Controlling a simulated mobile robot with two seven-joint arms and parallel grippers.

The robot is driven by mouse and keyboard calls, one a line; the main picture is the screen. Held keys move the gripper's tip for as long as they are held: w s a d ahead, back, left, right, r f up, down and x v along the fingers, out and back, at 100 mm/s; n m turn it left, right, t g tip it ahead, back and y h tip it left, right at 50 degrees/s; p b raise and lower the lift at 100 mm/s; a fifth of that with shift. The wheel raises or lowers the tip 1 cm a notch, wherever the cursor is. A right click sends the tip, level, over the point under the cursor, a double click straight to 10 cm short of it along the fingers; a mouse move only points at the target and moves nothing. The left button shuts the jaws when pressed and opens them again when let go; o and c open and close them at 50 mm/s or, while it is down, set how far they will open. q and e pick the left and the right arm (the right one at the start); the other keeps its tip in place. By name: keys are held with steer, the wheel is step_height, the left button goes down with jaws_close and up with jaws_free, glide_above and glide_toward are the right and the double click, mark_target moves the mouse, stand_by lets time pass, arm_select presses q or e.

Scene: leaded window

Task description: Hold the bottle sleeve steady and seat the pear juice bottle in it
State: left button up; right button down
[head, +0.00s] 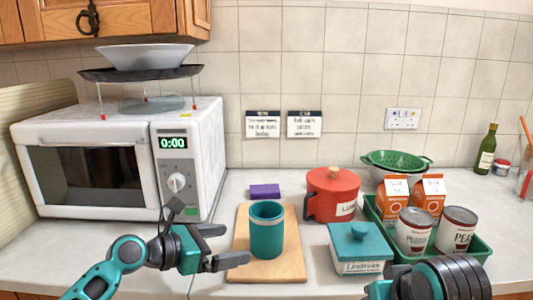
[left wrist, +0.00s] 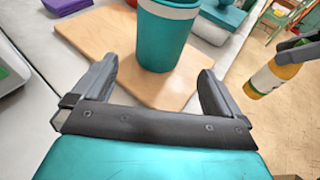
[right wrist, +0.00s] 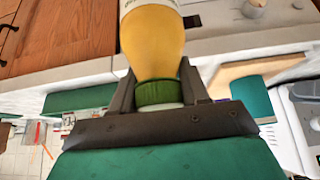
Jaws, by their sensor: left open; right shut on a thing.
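The bottle sleeve (head: 267,232) is a teal open-topped cup with a pale band, standing upright on a wooden board (head: 290,270). My left gripper (head: 235,244) is open just left of it in the head view. In the left wrist view the sleeve (left wrist: 168,50) stands ahead of the two spread fingers, not gripped. My right gripper (right wrist: 160,95) is shut on the pear juice bottle (right wrist: 152,38) near its green cap. The bottle is yellow with a pale label. It also shows at the right of the left wrist view (left wrist: 272,76), away from the sleeve. The head view does not show the bottle.
A red lidded pot (head: 331,195), a teal-lidded dish (head: 359,262) and a green tray (head: 470,249) with cans and orange cartons stand to the right. A microwave (head: 85,175) is at left. A purple block (head: 265,191) lies behind the board.

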mark_target(252, 241)
arm_select(q)
steer(key=b+x, duration=0.5)
steer(key=x, duration=0.1)
steer(key=shift+w+d+f, duration=0.1)
steer(key=shift+f, duration=0.15)
arm_select(e)
step_height(252, 241, down, 5)
steer(key=shift+f, duration=0.15)
arm_select(q)
steer(key=shift+w+d+p, duration=0.55)
steer(key=shift+d+p, duration=0.05)
steer(key=shift+d, duration=0.2)
steer(key=shift+x, duration=0.8)
steer(key=shift+f, duration=0.1)
arm_select(e)
steer(key=shift+r, duration=0.7)
arm_select(q)
steer(key=shift+c, duration=0.3)
